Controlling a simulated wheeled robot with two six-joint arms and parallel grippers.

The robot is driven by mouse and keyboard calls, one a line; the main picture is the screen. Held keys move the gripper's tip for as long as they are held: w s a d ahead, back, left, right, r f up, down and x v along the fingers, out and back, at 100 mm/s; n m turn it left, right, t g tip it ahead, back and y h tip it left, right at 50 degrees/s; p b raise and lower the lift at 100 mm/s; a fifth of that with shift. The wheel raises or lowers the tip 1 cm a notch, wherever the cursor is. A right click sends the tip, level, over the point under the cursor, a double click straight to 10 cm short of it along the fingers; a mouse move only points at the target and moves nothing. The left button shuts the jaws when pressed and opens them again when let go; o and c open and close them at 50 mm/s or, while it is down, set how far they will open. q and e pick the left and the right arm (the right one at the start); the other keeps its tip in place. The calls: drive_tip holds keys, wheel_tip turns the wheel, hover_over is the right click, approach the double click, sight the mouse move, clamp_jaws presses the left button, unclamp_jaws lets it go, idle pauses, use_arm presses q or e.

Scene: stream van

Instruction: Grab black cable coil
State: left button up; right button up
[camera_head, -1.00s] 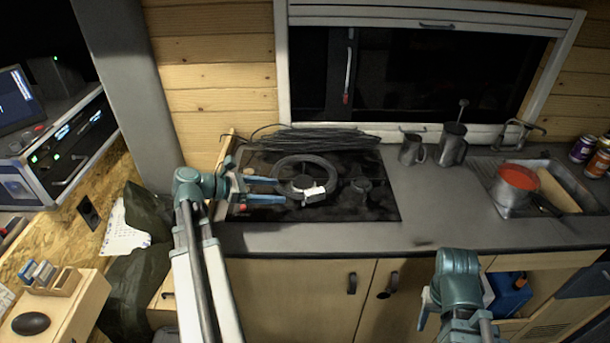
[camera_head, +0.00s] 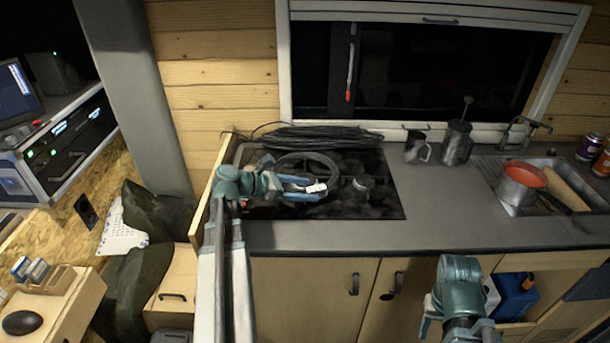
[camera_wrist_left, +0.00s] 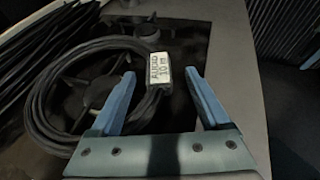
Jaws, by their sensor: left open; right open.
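The black cable coil (camera_head: 325,160) lies on the dark hob, with a white label (camera_head: 317,187) on its near right side. In the left wrist view the coil (camera_wrist_left: 38,108) and its label, reading 10 m, show clearly. My left gripper (camera_head: 303,184) is open at the near side of the coil. In the wrist view the labelled bundle of the coil lies between its two blue fingers, which are apart; I cannot tell how far below them it is. My right gripper (camera_head: 428,318) is low in front of the cabinets, away from the coil, its fingers barely visible.
A heap of thin black cable (camera_head: 315,137) lies behind the coil. A pot knob-like burner (camera_head: 362,184) is right of it. A wooden board edge (camera_head: 212,185) rises left of the hob. The counter front (camera_head: 410,235) is clear.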

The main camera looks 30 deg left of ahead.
sight(310, 189)
use_arm(q)
drive_tip(key=b+x, duration=0.1)
drive_tip(key=x, duration=0.3)
drive_tip(key=shift+w+a, duration=0.1)
drive_tip(key=shift+w, duration=0.05)
clamp_jaws()
